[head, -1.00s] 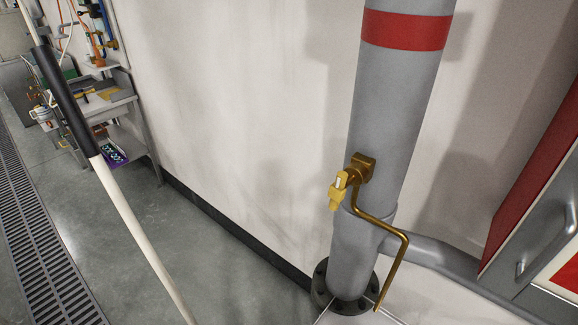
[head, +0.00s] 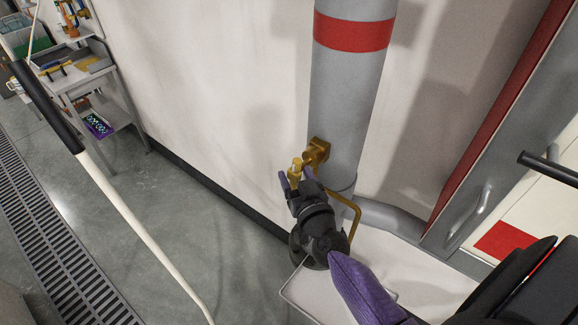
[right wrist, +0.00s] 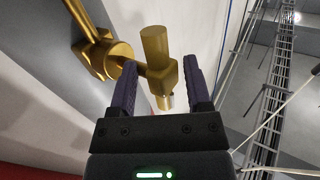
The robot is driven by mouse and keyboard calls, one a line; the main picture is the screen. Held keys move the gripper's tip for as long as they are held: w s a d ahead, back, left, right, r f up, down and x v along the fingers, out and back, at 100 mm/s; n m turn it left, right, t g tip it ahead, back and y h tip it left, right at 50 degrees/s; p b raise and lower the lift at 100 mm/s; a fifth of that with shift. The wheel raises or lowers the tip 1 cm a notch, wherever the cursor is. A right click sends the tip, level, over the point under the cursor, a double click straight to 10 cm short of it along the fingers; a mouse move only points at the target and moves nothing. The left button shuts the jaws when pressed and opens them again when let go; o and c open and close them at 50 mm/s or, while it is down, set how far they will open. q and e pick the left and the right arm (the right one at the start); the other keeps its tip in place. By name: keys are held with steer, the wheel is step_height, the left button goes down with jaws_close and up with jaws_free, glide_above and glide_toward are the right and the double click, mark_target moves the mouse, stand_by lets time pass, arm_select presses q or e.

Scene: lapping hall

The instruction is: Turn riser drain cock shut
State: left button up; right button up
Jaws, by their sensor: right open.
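The brass riser drain cock (head: 317,151) sticks out of the grey riser pipe (head: 348,90), low on its left side. Its small yellow-brass handle (head: 297,165) shows just above my right gripper (head: 296,177). A bent brass drain tube (head: 350,207) runs down behind the gripper. In the right wrist view, the handle (right wrist: 155,46) stands between the two purple fingers of my right gripper (right wrist: 160,68). The fingers are open, with a gap on the left side; contact on the right is hard to tell. My left gripper is not in view.
A red-and-grey wall cabinet (head: 500,130) stands close on the right. A white pole with a black sleeve (head: 45,105) slants across the left. A workbench (head: 85,75) stands at the far left, beside a floor grating (head: 45,240). The floor between is clear.

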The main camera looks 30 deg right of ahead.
steer(key=shift+w+d, duration=0.25)
steer(key=shift+w, duration=1.05)
steer(key=shift+c, duration=0.3)
jaws_close()
